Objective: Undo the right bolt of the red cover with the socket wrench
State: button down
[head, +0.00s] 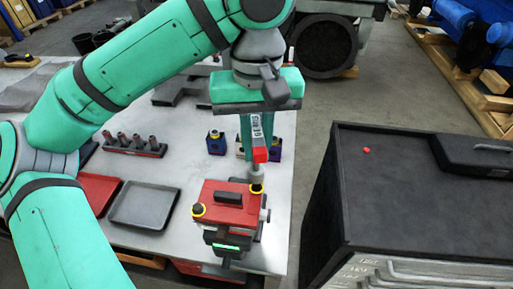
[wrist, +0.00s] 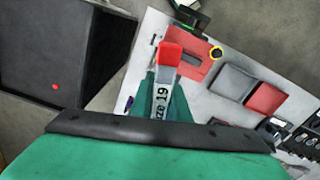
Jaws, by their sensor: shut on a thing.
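The red cover (head: 228,203) sits on a small fixture near the table's front edge, with a black handle on top. Its right bolt (head: 257,189) and left bolt (head: 198,210) have black heads with yellow rings. My gripper (head: 258,125) is shut on the socket wrench (head: 260,154), which has a red end and a size label. The wrench's grey socket is right above the right bolt; I cannot tell whether it is seated. In the wrist view, the wrench (wrist: 161,95) covers part of the red cover (wrist: 193,68) and one ringed bolt (wrist: 216,52) shows.
A grey tray (head: 145,226) and a red tray (head: 98,190) lie left of the cover. A socket rack (head: 134,149) and a blue block (head: 216,143) stand behind. A black-topped cabinet (head: 420,205) stands right, across a floor gap.

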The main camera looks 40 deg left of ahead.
aim_at(256, 127)
jog(key=shift+r, duration=0.1)
jog(key=shift+r, duration=2.95)
jog(key=shift+s, duration=0.1)
jog(key=s+d, duration=0.3)
jog(key=s, duration=0.2)
jog(key=shift+s+d, duration=0.35)
jog(key=shift+s, duration=0.05)
